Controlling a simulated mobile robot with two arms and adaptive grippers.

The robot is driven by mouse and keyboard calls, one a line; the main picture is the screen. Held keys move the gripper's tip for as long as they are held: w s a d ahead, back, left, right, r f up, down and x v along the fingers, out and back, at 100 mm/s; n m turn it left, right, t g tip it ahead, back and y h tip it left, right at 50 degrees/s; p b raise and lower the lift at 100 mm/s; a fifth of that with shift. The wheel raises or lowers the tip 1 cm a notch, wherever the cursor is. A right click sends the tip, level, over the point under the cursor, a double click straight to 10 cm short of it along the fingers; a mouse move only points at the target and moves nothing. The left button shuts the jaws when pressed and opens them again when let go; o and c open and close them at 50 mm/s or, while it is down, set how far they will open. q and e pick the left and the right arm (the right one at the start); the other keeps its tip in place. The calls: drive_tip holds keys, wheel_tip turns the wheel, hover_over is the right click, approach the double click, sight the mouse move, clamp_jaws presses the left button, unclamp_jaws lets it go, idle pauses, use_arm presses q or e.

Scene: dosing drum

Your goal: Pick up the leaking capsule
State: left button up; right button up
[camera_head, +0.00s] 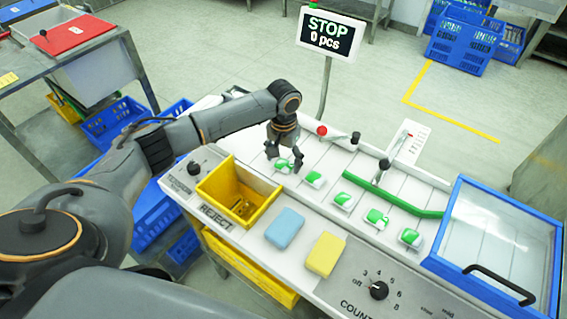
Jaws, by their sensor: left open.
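Several white capsules with green marks lie in a row on the white slatted belt (318,158): the leftmost capsule (282,165), then a second (314,179), a third (343,201), a fourth (377,218) and a fifth (410,237). The fourth capsule's green patch looks more irregular than the others, but I cannot tell for sure which one leaks. My left gripper (284,161) is open and points down at the leftmost capsule, with its fingers partly covering it. I cannot tell whether they touch. My right gripper is not in view.
A yellow REJECT bin (238,192) stands left of the belt. A blue sponge (285,228) and a yellow sponge (326,254) lie in front. A green guide bar (393,196) crosses the belt. A blue-framed clear lid (500,240) is at right. A STOP display (330,32) stands behind.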

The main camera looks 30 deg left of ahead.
use_arm(q)
drive_tip(key=shift+c, duration=0.4)
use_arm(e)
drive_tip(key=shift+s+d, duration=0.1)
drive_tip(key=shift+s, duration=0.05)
use_arm(q)
drive_tip(key=c, duration=0.8)
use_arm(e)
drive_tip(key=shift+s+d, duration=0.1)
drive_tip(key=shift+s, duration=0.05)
use_arm(q)
drive_tip(key=shift+r, duration=0.1)
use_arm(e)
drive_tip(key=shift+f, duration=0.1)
use_arm(q)
drive_tip(key=shift+r, duration=0.5)
drive_tip(key=s+r+b, duration=0.1)
drive_tip(key=s+r, duration=0.7)
drive_tip(key=s, duration=0.1)
drive_tip(key=s+r+b, duration=0.1)
drive_tip(key=s+r, duration=0.3)
drive_tip(key=s, duration=0.1)
drive_tip(key=shift+d+b, duration=0.15)
drive_tip(key=shift+b, duration=0.2)
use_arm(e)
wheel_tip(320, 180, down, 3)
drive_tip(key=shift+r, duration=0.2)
